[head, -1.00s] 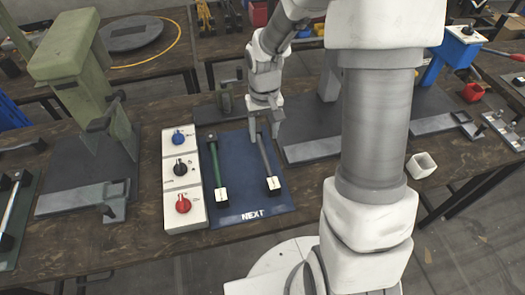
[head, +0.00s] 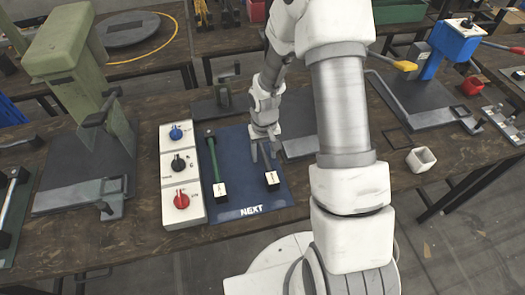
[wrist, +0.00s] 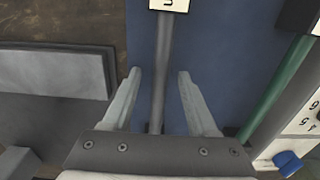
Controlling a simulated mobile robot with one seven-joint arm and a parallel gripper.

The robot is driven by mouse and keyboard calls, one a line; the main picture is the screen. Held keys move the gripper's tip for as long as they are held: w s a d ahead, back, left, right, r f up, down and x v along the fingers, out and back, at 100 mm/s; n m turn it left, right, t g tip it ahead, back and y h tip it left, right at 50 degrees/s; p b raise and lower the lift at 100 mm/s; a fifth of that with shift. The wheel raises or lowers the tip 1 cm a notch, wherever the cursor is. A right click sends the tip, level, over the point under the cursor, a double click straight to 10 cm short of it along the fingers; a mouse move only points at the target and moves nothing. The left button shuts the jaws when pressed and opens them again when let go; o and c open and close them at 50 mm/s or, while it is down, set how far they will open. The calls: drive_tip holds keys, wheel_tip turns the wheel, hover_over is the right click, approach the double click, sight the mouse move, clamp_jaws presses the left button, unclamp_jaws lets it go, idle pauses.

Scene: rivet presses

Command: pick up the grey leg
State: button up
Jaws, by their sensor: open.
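The grey leg (wrist: 162,75) is a thin grey rod with a black end block bearing a white label (head: 272,179). It lies on the blue mat marked NEXT (head: 240,203). My gripper (head: 265,158) is above the rod's upper part in the head view. In the wrist view my gripper (wrist: 157,75) is open, with one finger on each side of the grey rod and visible gaps to both. Part of the rod is hidden behind my gripper. A green leg (head: 213,157) lies to the left on the same mat.
A white panel with blue, black and red knobs (head: 183,180) borders the mat's left side. A green press (head: 75,65) stands further left, a blue press (head: 452,45) at the back right.

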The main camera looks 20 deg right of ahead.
drive_tip(key=shift+f, duration=0.35)
clamp_jaws()
drive_tip(key=shift+r, duration=0.1)
idle(0.3)
